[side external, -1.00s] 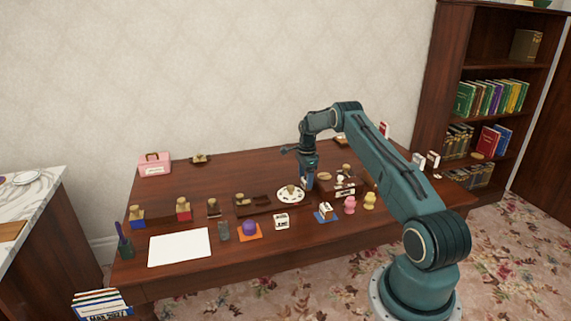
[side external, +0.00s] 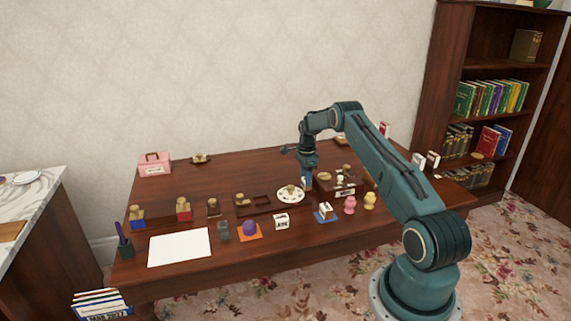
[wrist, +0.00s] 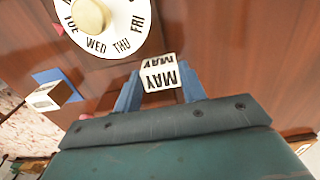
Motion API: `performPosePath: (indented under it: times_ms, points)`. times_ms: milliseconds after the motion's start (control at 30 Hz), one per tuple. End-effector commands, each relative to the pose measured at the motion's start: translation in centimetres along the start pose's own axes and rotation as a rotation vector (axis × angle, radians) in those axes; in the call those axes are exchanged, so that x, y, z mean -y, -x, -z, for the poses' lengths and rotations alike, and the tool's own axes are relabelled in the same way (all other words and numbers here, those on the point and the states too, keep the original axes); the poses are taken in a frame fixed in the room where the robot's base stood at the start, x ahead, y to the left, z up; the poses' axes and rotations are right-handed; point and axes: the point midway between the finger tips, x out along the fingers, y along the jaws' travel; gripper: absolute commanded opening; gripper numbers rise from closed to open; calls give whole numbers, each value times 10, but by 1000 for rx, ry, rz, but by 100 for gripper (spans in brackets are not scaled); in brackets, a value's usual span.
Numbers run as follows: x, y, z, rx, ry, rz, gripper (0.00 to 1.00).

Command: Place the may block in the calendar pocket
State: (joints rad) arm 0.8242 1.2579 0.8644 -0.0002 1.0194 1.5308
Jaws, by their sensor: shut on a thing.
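The may block (wrist: 160,75) is white with black "MAY" lettering on two faces. It sits between the two blue fingers of my gripper (wrist: 160,88) in the wrist view. In the side view my gripper (side external: 306,184) is low over the table, just right of the round weekday dial (side external: 290,194). The block is too small there to make out clearly. A dark wooden piece with a white label (side external: 345,192) stands just right of my gripper, and a brown tray with recesses (side external: 252,204) lies left of the dial. I cannot tell which has the calendar pocket.
A white lettered block (side external: 281,221) stands in front of the dial. Another block (side external: 325,210) rests on a blue mat. Pink (side external: 350,205) and yellow (side external: 369,200) figures stand to the right. The back middle of the table is clear.

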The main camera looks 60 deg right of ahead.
Motion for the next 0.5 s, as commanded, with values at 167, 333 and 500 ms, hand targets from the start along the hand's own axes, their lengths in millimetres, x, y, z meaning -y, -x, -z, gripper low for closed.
performPosePath:
  times_ms: [167, 333, 500]
  points:
    - [0, 6, 0, 0, 0, 2, 16]
    - [1, 20, 0, 0, 0, 2, 16]
    - [1, 46, 0, 0, 0, 4, 16]
